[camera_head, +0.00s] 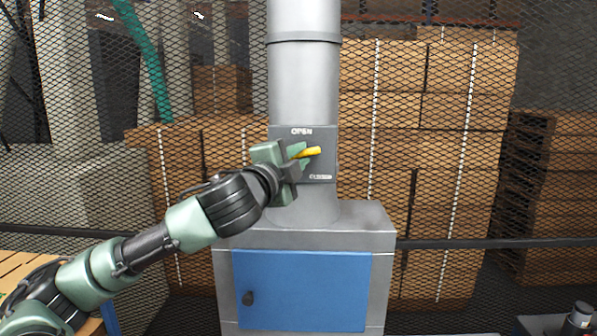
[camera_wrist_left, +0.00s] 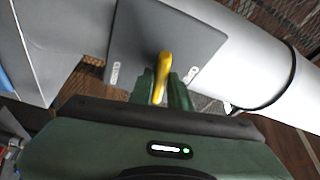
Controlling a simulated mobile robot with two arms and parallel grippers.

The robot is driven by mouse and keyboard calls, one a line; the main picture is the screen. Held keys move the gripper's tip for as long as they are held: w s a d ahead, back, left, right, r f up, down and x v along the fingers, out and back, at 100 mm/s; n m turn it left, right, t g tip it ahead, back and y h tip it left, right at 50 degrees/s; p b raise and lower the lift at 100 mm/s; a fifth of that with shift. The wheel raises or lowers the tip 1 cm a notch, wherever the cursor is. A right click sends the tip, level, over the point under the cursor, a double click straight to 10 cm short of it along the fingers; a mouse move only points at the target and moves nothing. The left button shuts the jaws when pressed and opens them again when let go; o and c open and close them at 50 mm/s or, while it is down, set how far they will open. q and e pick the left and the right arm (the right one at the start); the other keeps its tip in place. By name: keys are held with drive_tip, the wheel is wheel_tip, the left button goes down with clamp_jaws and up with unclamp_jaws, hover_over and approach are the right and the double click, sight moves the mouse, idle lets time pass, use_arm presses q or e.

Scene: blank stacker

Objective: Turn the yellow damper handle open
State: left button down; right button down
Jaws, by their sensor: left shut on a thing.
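The yellow damper handle (camera_head: 312,152) sticks out in front of a grey plate (camera_head: 325,137) on the round metal duct. The plate reads OPEN at its top and has a second, smaller label near its bottom right. The handle lies almost level, its free end pointing right and slightly up. My left gripper (camera_head: 300,154) is shut on the handle, with its green fingers hiding the handle's left part. In the left wrist view the yellow handle (camera_wrist_left: 162,75) sits between the two fingers (camera_wrist_left: 161,92). My right gripper is not in view.
The duct (camera_head: 303,75) rises from a grey cabinet (camera_head: 375,225) with a blue door (camera_head: 303,290). A wire mesh fence with stacked cardboard boxes (camera_head: 425,130) stands behind. A wooden slatted surface (camera_head: 30,265) is at the lower left. A dark rail runs across behind the cabinet.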

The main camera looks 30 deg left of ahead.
use_arm(q)
drive_tip(key=n+y+b, duration=0.2)
drive_tip(key=n+b, duration=0.2)
drive_tip(key=n, duration=0.1)
drive_tip(key=n+t+y+b, duration=0.1)
drive_tip(key=n+y+b, duration=0.1)
drive_tip(key=n+b, duration=0.3)
drive_tip(key=f+n+y+b, duration=0.1)
drive_tip(key=n+y+b, duration=0.1)
drive_tip(key=n+b, duration=0.2)
drive_tip(key=shift+w+d+n, duration=0.2)
drive_tip(key=shift+d+n, duration=0.1)
drive_tip(key=shift+n, duration=0.4)
drive_tip(key=shift+a+r+n+y, duration=0.1)
drive_tip(key=shift+r+n+y, duration=0.05)
drive_tip(key=shift+n+y, duration=0.2)
drive_tip(key=shift+s+r, duration=0.15)
drive_tip(key=shift+r, duration=0.05)
drive_tip(key=c, duration=1.4)
unclamp_jaws()
drive_tip(key=shift+c, duration=0.2)
drive_tip(key=shift+f, duration=0.1)
